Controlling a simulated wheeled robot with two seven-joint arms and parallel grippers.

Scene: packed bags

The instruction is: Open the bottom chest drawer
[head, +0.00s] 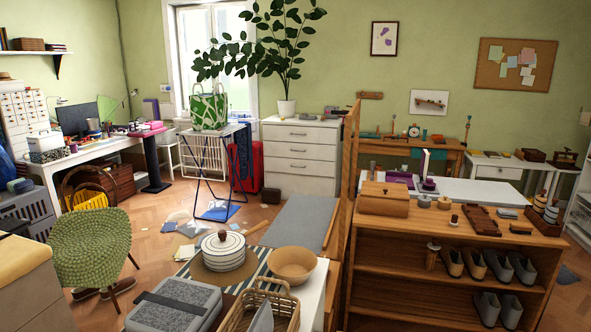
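A white chest of drawers (302,153) stands against the far wall, right of the window. Its drawer fronts are stacked one above another and look flush, with dark handles on the upper ones. The bottom drawer (300,186) is low on the chest and looks shut; its details are too small to tell, and the bench area in front comes close to its lower edge. Neither of my grippers is in view.
A potted plant (286,107) stands on the chest. A red suitcase (249,167) and a folding rack (213,165) stand left of it. A grey-topped bench (292,222), a wooden partition (349,185) and a shoe shelf (450,275) lie nearer. Items litter the floor.

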